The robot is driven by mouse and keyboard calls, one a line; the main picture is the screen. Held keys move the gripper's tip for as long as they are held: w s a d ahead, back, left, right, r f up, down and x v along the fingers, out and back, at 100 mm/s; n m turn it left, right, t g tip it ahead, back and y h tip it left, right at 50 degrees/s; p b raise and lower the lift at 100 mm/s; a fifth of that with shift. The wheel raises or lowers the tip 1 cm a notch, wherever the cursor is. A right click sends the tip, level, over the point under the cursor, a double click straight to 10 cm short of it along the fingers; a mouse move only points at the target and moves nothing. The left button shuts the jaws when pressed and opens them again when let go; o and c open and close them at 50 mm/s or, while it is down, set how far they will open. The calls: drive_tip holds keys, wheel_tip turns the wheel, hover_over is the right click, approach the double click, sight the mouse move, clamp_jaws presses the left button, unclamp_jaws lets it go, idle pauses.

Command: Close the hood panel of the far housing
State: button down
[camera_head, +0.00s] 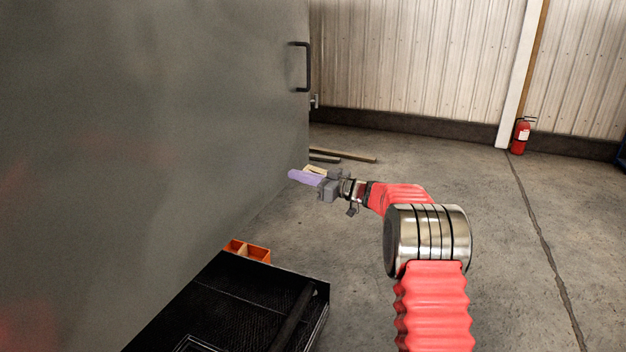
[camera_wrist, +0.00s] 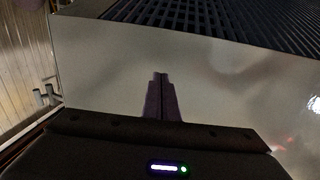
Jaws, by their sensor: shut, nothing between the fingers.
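A large flat grey panel (camera_head: 150,110) fills the left half of the head view, with a black bar handle (camera_head: 301,66) near its upper right edge. I cannot tell whether this is the hood panel of the far housing or a side wall. My gripper (camera_head: 296,176) is shut and empty, its purple fingers pointing left towards the panel's lower right part. In the wrist view the shut fingers (camera_wrist: 160,78) point at a smooth pale grey surface (camera_wrist: 105,75). Contact cannot be told. A dark slatted grille (camera_wrist: 230,20) lies beyond that surface.
An orange open box (camera_head: 247,251) lies on the floor by the panel's foot, beside my black base. Long bars (camera_head: 340,156) lie on the floor behind my gripper. A red fire extinguisher (camera_head: 520,136) stands at the back wall. The concrete floor on the right is clear.

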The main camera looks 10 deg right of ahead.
drive_tip(key=w+d+v, duration=0.1)
drive_tip(key=v, duration=0.9)
drive_tip(key=shift+d+f, duration=0.15)
drive_tip(key=shift+d, duration=0.05)
